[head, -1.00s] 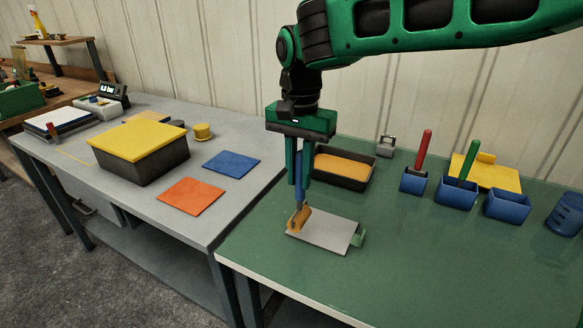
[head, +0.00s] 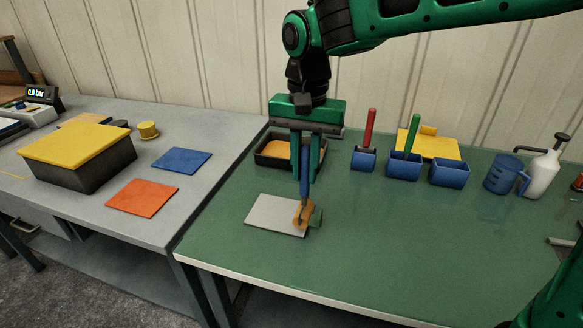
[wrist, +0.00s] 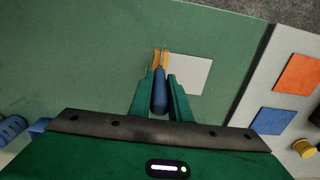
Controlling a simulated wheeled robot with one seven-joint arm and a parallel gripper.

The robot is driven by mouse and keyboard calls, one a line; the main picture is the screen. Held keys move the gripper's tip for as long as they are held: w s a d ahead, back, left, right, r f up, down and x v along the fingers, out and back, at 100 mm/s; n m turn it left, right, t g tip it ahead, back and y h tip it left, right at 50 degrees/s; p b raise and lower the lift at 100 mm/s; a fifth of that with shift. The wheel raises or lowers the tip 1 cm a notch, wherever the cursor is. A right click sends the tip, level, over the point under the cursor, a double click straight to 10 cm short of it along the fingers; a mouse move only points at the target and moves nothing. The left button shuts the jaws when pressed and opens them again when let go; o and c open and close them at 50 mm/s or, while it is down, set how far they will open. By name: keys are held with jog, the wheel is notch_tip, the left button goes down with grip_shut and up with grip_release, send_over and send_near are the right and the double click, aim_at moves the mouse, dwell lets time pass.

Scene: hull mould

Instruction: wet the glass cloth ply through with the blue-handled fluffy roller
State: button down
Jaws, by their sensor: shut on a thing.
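My gripper (head: 307,165) is shut on the blue handle of the fluffy roller (head: 305,180) and points down over the green table. The roller's orange head (head: 301,214) is at the right end of a pale grey-white flat piece (head: 268,214), which looks like the glass cloth ply. I cannot tell if the head touches it. In the wrist view the blue handle (wrist: 159,92) is between the fingers, with the orange head at the left edge of the pale sheet (wrist: 192,75).
A dark tray with orange contents (head: 275,150) stands behind my gripper. Blue holders stand at the back, with a red-handled tool (head: 371,128) and a green-handled tool (head: 412,137). A blue jug (head: 502,174) and white bottle (head: 541,172) stand right.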

jog(key=w+d+f, duration=0.2)
jog(key=w, duration=0.4)
jog(key=shift+f, duration=0.35)
jog(key=shift+d+f, duration=0.1)
jog(key=shift+f, duration=0.6)
dwell(0.5)
jog(key=shift+r, duration=0.1)
dwell(0.3)
jog(key=w+a+r, duration=0.1)
jog(key=w+a, duration=0.3)
jog(key=a, duration=0.2)
jog(key=shift+a+r, duration=0.15)
dwell(0.6)
jog(key=shift+f, duration=0.75)
dwell(0.7)
